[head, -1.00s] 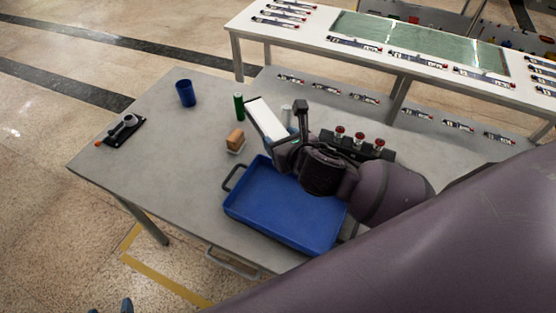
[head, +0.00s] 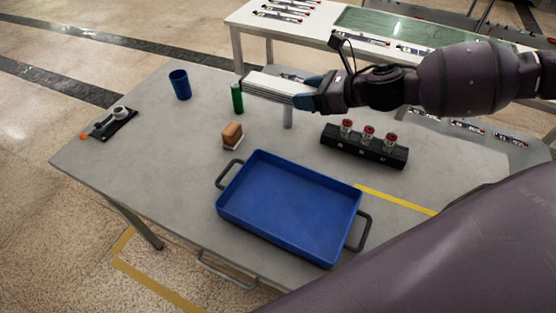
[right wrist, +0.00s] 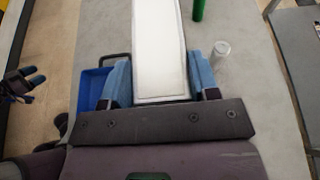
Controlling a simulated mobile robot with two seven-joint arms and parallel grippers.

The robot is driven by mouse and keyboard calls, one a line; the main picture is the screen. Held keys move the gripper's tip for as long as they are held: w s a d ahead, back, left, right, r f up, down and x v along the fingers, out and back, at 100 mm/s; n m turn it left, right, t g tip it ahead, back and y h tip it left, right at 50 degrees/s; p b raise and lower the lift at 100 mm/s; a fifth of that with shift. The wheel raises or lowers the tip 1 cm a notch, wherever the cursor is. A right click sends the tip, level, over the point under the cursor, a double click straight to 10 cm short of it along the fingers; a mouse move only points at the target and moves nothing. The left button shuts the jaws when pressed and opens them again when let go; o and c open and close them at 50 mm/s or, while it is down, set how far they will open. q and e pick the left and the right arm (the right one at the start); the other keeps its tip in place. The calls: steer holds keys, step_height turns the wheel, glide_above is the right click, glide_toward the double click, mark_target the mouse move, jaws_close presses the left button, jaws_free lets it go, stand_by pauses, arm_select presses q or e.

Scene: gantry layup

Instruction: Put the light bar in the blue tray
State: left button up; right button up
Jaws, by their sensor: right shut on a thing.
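My right gripper (head: 308,92) is shut on the light bar (head: 272,86), a long white bar with a ribbed side. It holds the bar above the back of the grey table, pointing left. In the right wrist view the bar (right wrist: 159,45) lies between the blue fingers. The blue tray (head: 290,208) is empty, with a dark handle at each end, and sits at the table's front, apart from the bar. It shows partly behind the gripper in the right wrist view (right wrist: 92,88). My left gripper (right wrist: 24,80) appears at the left of that view, too small to judge its opening.
A green cylinder (head: 237,98) stands by the bar's left end. A brown block (head: 232,135), a blue cup (head: 180,84) and a black tool holder (head: 112,123) lie left. A black rack with red-topped items (head: 364,146) stands right. A white table (head: 300,48) is behind.

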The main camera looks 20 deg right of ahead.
steer(key=shift+d, duration=0.4)
steer(key=shift+d+f, duration=0.1)
steer(key=shift+f, duration=0.2)
steer(key=b, duration=0.2)
glide_above(304, 158)
step_height(304, 158, down, 14)
steer(key=shift+f, duration=0.15)
steer(key=shift+d+f, duration=0.1)
steer(key=shift+f, duration=0.25)
step_height(304, 158, down, 4)
steer(key=shift+r+b, duration=0.1)
steer(key=shift+b, duration=0.55)
steer(key=shift+f, duration=0.2)
steer(key=shift+r, duration=0.1)
